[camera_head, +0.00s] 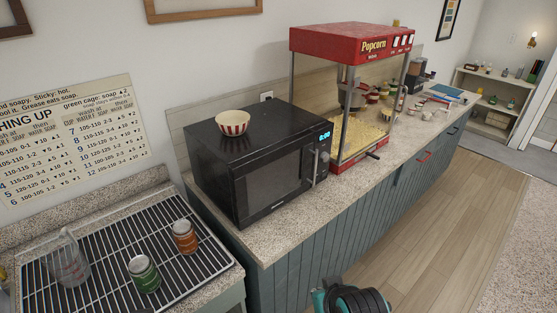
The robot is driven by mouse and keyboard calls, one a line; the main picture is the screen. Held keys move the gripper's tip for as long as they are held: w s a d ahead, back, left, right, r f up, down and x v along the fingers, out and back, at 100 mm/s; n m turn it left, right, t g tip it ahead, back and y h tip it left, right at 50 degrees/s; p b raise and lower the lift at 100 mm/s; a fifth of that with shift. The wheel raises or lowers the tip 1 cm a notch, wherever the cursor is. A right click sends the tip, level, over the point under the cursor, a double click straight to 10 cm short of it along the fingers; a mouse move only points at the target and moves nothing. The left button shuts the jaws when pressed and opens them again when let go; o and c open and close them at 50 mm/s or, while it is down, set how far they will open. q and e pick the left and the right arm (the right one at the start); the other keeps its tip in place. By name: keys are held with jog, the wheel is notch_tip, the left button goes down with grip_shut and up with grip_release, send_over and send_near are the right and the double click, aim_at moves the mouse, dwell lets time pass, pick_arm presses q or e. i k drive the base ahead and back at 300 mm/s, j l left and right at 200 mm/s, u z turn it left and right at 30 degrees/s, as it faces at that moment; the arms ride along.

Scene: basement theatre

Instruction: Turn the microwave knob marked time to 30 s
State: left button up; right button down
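The black microwave (262,165) stands on the speckled counter with its front facing right and toward me. A lit cyan display (325,135) is at the top of its control panel, its digits too small to read surely. A small round knob (325,157) shows on the panel below the display; its marking and setting cannot be read. The door is shut, with a vertical handle (307,160) at its right edge. A dark and teal part, seemingly of my own arm, shows at the bottom edge, well below the microwave. Neither gripper's fingers can be made out.
A red-and-white striped bowl (232,123) sits on the microwave. A red popcorn machine (350,60) stands just right of it. A green jar (144,274), an orange jar (184,237) and a clear jug (67,262) stand on a rack at left. The wooden floor (450,200) is clear.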

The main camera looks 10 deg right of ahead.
aim_at(324, 158)
jog(key=l+z, duration=0.1)
jog(key=l, duration=0.6)
jog(key=i+l+z, duration=0.15)
jog(key=l, duration=0.6)
jog(key=k, duration=0.05)
